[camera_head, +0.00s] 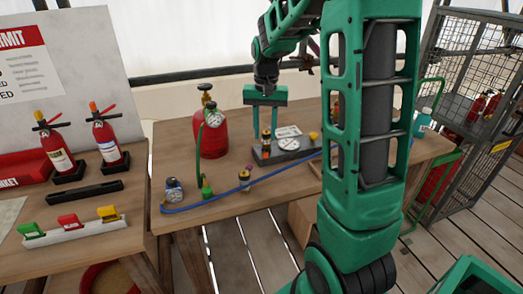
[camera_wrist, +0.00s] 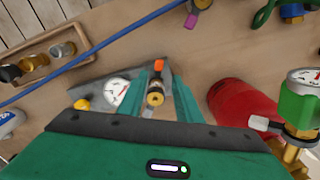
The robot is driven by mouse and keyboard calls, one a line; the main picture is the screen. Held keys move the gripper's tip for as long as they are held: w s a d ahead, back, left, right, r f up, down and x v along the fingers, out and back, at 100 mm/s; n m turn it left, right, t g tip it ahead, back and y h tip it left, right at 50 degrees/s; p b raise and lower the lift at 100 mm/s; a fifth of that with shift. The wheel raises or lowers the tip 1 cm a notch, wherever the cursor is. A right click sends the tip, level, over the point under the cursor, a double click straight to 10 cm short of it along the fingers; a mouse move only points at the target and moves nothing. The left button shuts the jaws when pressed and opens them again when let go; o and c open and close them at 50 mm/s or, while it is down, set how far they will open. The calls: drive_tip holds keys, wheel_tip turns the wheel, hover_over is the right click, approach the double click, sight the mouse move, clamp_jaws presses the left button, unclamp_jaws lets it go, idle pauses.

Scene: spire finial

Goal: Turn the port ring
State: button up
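In the wrist view my fingers (camera_wrist: 168,88) lie either side of the fitting, with a gap visible on the right. Contact on the left cannot be told. I cannot tell which part is the port ring.
A red cylinder (camera_head: 211,133) with a brass valve and gauge stands left of my gripper. A blue hose (camera_head: 220,200) runs along the table's front. Small fittings (camera_head: 244,180) stand near it. A side table (camera_head: 130,215) at left holds extinguishers. A wire cage (camera_head: 470,80) stands right.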

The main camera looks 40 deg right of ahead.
sight(265, 154)
wheel_tip(265, 154, down, 7)
drive_tip(key=shift+f, duration=0.1)
idle(0.4)
